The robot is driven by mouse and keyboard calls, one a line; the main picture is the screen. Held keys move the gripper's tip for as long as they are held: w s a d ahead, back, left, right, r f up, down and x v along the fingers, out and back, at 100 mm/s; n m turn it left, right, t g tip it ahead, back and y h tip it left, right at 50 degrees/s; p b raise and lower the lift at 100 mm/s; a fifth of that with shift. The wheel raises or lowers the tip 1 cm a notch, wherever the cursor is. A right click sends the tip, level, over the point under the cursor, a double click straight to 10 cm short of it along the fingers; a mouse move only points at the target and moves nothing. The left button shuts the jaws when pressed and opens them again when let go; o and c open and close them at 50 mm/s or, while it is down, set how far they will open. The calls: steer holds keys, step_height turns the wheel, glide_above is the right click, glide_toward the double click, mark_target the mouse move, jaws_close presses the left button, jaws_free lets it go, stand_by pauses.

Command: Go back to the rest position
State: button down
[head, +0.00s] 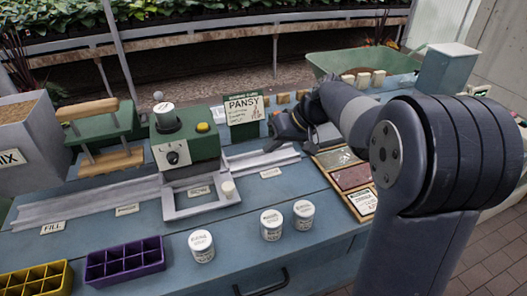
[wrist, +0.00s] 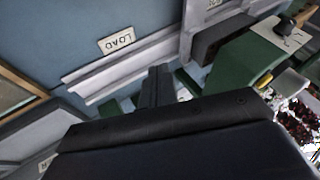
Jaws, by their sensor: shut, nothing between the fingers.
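My gripper (head: 283,132) is over the right part of the grey rail in the head view, a little right of the green machine (head: 190,148). In the wrist view my gripper (wrist: 158,75) points at the rail and blue bench beside the "LOAD" label (wrist: 117,40). Its fingers look close together, with nothing seen between them. My arm reaches in from the right of the head view and hides part of the bench behind it.
The blue bench (head: 110,215) carries three white jars, one of them the left jar (head: 202,246), a purple tray (head: 125,262) and a yellow tray (head: 36,280) along the front. A "PANSY" sign (head: 243,109) stands behind the rail. A green tub (head: 345,62) is at the back right.

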steer(key=shift+d+r, duration=0.25)
steer(key=shift+r, duration=0.1)
steer(key=shift+f, duration=0.1)
